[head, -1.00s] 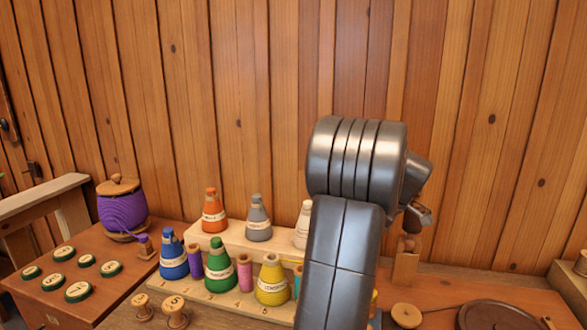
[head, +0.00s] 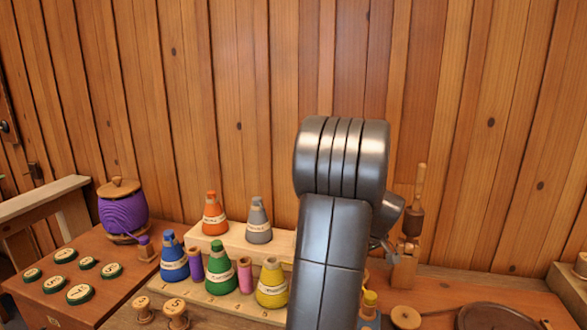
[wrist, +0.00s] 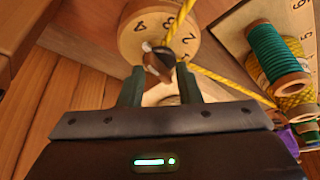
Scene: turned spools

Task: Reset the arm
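My arm stands up in the middle of the head view, and my gripper (wrist: 159,72) is mostly hidden behind it there. In the wrist view its two dark green fingers stand apart with a visible gap. A small brown and white thing (wrist: 156,62) shows between and beyond the fingertips; I cannot tell what it is, and no grip on it is visible.
A numbered wooden disc (wrist: 150,35) with yellow thread lies beyond the fingers. A teal spool (wrist: 276,55) is at right. In the head view, labelled cones (head: 221,270) stand on a stepped rack, with a purple yarn jar (head: 123,212) at left and an upright wooden tool (head: 412,222) at right.

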